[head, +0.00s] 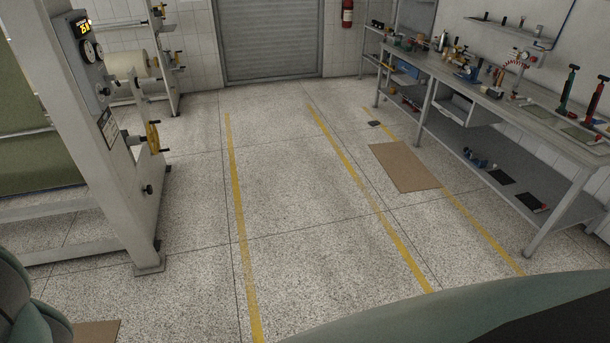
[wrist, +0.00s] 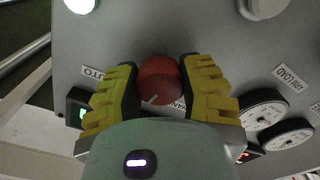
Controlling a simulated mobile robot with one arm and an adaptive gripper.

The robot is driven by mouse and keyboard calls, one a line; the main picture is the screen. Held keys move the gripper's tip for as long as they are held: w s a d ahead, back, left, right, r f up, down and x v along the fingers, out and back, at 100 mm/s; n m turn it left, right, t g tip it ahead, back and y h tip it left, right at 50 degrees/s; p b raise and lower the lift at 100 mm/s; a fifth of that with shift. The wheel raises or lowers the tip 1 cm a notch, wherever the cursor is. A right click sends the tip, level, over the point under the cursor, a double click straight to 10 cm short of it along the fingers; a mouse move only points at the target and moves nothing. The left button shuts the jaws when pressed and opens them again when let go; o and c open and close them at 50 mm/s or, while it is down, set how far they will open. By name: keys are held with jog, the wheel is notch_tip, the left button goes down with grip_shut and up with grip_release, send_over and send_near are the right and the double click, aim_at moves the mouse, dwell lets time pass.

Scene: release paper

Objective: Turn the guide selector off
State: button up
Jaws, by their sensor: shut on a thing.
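In the wrist view, a round red selector knob (wrist: 160,82) sits on a grey panel (wrist: 215,25). A short white mark on its face points toward the lower left. My gripper (wrist: 159,68) has its yellow-padded fingers on both sides of the knob and is shut on it. A label reading AUTO (wrist: 93,73) is left of the fingers. Another label below the knob, starting with MAN, is partly hidden by the right finger. My gripper is not visible in the head view.
Two dial gauges (wrist: 265,110) and a tilted label (wrist: 289,77) are right of my fingers. A green-lit switch (wrist: 80,112) is at the left. In the head view, a machine (head: 100,130) stands left and a cluttered workbench (head: 480,100) right, with open floor between.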

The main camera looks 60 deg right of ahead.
jog(key=shift+n+b, duration=0.5)
jog(key=shift+n, duration=0.1)
jog(key=o, duration=1.2)
jog(key=shift+o, duration=0.2)
jog(key=v, duration=1.2)
jog(key=shift+r, duration=0.1)
